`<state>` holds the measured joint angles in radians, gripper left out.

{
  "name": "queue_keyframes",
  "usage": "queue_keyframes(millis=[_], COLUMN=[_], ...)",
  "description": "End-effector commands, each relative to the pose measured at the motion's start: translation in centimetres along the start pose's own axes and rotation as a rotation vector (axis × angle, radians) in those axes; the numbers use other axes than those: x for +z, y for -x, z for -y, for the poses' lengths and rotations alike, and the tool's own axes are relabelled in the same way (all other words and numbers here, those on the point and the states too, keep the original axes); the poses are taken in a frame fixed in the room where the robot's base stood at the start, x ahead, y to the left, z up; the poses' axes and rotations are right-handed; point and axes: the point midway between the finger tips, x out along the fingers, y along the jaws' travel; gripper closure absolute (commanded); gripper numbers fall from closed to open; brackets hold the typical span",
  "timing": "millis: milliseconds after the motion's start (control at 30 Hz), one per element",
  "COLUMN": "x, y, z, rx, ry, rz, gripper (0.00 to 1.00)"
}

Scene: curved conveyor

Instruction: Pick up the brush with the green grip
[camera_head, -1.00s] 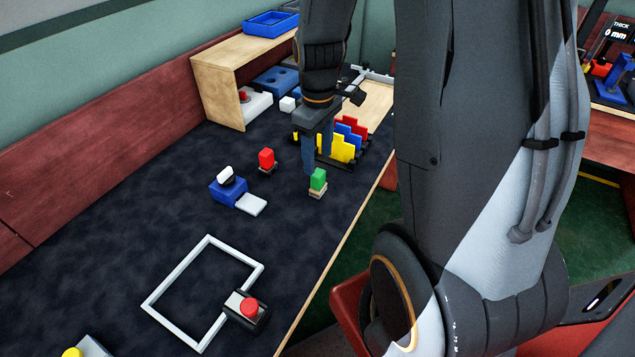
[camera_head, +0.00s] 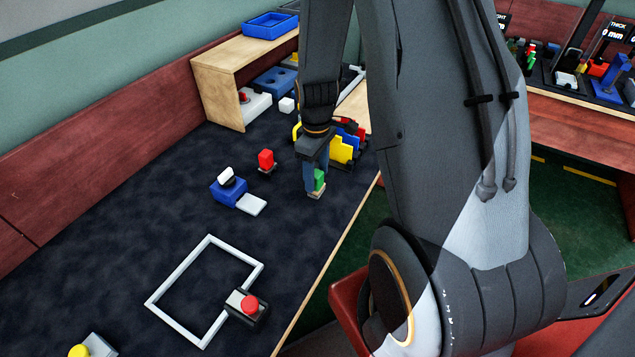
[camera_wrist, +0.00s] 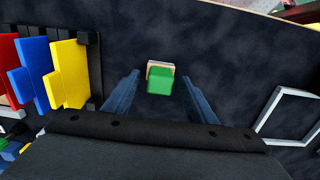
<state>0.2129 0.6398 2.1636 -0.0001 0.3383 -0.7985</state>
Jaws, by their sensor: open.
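The brush with the green grip (camera_head: 319,179) stands upright on the dark mat near the table's front edge, its pale base (camera_head: 316,194) down. My gripper (camera_head: 311,186) is lowered over it, and one finger partly hides it in the head view. In the wrist view the green grip (camera_wrist: 160,92) lies between the two open fingers of my gripper (camera_wrist: 160,95), with gaps on both sides. A brush with a red grip (camera_head: 266,159) stands to the left, apart from my gripper.
A rack with yellow, blue and red plates (camera_head: 343,148) stands close behind my gripper. A blue block with a white-topped part (camera_head: 228,190) is to the left. A white square frame (camera_head: 180,268) and a red button box (camera_head: 248,305) lie nearer. Dark mat between them is clear.

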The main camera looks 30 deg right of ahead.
Motion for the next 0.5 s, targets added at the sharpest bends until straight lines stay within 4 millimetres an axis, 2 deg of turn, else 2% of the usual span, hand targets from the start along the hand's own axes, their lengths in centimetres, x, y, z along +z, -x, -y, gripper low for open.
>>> queue_keyframes(millis=[267,500], x=[-0.02,-0.01], y=[-0.19,-0.17], z=[0.01,0.01], rx=[0.0,0.0], ry=[0.0,0.0], rz=[0.0,0.0], gripper=[0.48,0.89])
